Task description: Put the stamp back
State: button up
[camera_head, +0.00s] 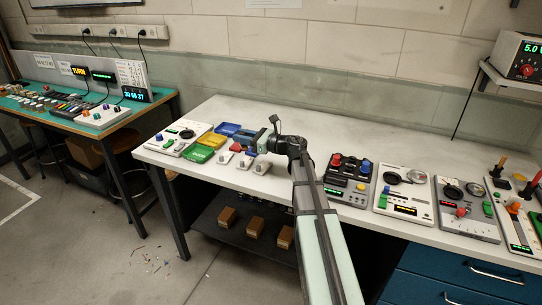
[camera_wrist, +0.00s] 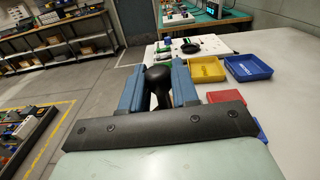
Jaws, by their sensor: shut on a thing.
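The stamp (camera_wrist: 158,76) shows in the wrist view as a dark handle with a round black top. It sits between the two blue fingers of my gripper (camera_wrist: 158,88), which are shut on it. Its lower end is hidden behind the gripper's dark crossbar. In the head view my gripper (camera_head: 251,137) is over the left half of the white bench (camera_head: 330,125), just right of the coloured trays. The stamp is too small and covered there to make out clearly. I cannot tell from these frames whether its base touches anything.
A blue tray (camera_head: 227,129), a yellow tray (camera_head: 212,140) and a green tray (camera_head: 198,154) lie left of my gripper. A panel with dials (camera_head: 183,136) is farther left. Small white boxes with knobs (camera_head: 262,166) stand in front. Button panels (camera_head: 348,180) are right; the bench behind is clear.

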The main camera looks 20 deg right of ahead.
jog(key=shift+w+d+r+m+h, duration=0.1)
jog(key=shift+w+d+m+h, duration=0.05)
jog(key=shift+w+m+h, duration=0.25)
jog(key=w+d+m+t+h, duration=0.2)
jog(key=d+m+t+h, duration=0.15)
jog(key=d+h, duration=0.25)
jog(key=w+d+m+t+h, duration=0.2)
jog(key=w+d+m+h, duration=0.1)
jog(key=d+m+h, duration=0.3)
jog(key=shift+n, duration=0.45)
jog(key=shift+s+d+f, duration=0.1)
jog(key=shift+d+f, duration=0.1)
jog(key=shift+f, duration=2.2)
jog(key=shift+s+d+f, duration=0.1)
jog(key=shift+d+f, duration=0.05)
jog(key=shift+f, duration=2.25)
jog(key=o, duration=0.9)
jog(key=shift+f, duration=0.1)
jog(key=shift+c, duration=0.2)
